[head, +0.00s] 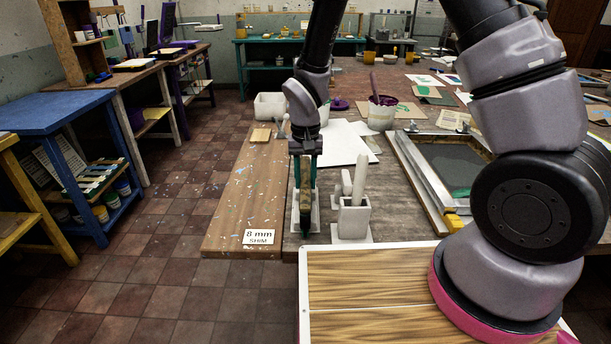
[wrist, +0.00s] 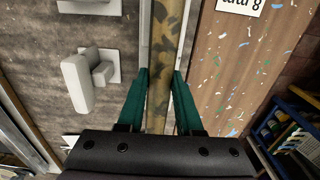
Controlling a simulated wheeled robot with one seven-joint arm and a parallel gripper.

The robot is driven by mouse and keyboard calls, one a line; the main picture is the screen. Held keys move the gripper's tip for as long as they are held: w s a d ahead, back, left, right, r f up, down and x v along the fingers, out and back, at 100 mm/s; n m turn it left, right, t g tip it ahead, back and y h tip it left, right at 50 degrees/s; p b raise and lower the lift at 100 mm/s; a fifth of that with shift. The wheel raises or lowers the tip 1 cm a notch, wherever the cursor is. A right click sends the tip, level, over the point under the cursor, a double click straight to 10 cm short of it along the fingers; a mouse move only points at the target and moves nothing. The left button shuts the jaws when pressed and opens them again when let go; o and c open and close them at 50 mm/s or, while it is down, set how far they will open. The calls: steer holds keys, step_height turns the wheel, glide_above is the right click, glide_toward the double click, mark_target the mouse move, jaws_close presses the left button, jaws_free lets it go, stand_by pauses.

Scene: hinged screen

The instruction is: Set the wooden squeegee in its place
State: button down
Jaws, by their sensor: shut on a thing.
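My gripper (head: 305,190) points down over the near left part of the worktable, beside the brown plank. In the wrist view its two teal fingers (wrist: 163,80) are shut on a long, mottled tan and dark green handle, which I take to be the wooden squeegee (wrist: 167,35). In the head view the squeegee (head: 305,218) is a dark, narrow shape below the fingers, largely hidden by them. A pale plate (head: 296,226) shows behind and around its lower end. I cannot tell whether the squeegee touches the plate.
A pale block holder (head: 354,222) with an upright handle stands close on the right. The brown plank (head: 228,215) labelled "8 mm SHIM" lies on the left. A framed screen (head: 450,160), a purple-stained pot (head: 381,116) and white paper (head: 340,143) lie farther back. A wood-grain board (head: 370,285) is in front.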

steer(key=c, duration=0.5)
jaws_free()
steer(key=shift+r, duration=0.1)
step_height(320, 180, up, 11)
steer(key=d+r+m+t+y, duration=0.1)
steer(key=d+r, duration=0.6)
steer(key=r, duration=0.2)
steer(key=s+d+r+m+t, duration=0.1)
steer(key=s+d+r+t, duration=0.2)
steer(key=s+d+r, duration=0.3)
steer(key=s+d+r+m+t+y, duration=0.1)
steer(key=s+d+r+t, duration=0.2)
steer(key=s+d+r, duration=0.3)
steer(key=d+r, duration=0.3)
steer(key=r, duration=0.1)
steer(key=shift+d+m, duration=0.4)
